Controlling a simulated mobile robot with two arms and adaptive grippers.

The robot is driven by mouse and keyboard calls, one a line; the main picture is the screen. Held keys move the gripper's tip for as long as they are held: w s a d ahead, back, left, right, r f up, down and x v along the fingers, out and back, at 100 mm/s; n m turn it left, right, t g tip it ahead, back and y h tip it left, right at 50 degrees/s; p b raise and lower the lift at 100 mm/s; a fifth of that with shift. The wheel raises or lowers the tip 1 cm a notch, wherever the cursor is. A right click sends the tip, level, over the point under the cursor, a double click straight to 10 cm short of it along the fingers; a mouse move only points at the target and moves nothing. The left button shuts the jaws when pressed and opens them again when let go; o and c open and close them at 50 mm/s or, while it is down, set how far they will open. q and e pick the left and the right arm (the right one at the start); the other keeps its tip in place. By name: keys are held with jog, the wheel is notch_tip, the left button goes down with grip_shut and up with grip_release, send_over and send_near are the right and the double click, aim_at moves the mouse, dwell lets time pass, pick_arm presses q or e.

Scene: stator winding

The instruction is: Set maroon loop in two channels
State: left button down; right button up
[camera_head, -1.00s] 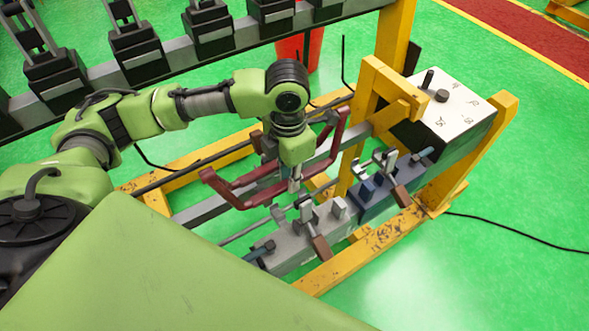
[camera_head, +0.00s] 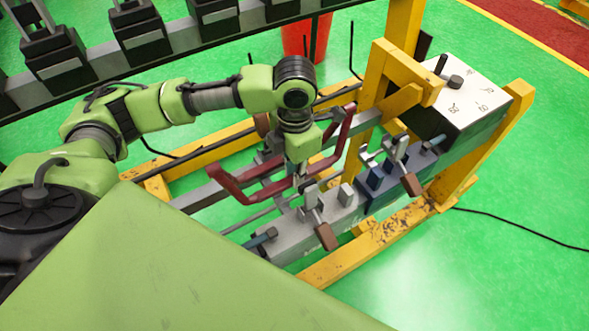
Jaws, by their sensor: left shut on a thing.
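The maroon loop (camera_head: 262,193) is a bent, elongated frame. It hangs over the yellow stand, running from lower left to upper right. My left gripper (camera_head: 299,176), at the end of the green arm, points down and is shut on the loop near its middle. The fingertips are small and partly hidden by the wrist. Below and to the right lie a grey block (camera_head: 321,228) and a blue block (camera_head: 382,188) with upright posts and clamps with brown handles. I cannot make out the channels clearly. My right gripper is out of view.
A yellow frame (camera_head: 365,244) surrounds the work area. A white-topped box (camera_head: 467,92) stands at the right. A red bin (camera_head: 306,42) and a rack of black units (camera_head: 141,43) are behind. A black cable (camera_head: 510,230) lies on the green floor.

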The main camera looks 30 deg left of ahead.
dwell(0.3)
pick_arm(q)
jog(key=shift+p, duration=0.45)
jog(key=shift+f, duration=0.25)
jog(key=shift+f, duration=0.65)
jog(key=shift+f+b, duration=0.4)
jog(key=shift+f, duration=0.4)
jog(key=shift+f, duration=0.2)
jog(key=shift+f, duration=0.7)
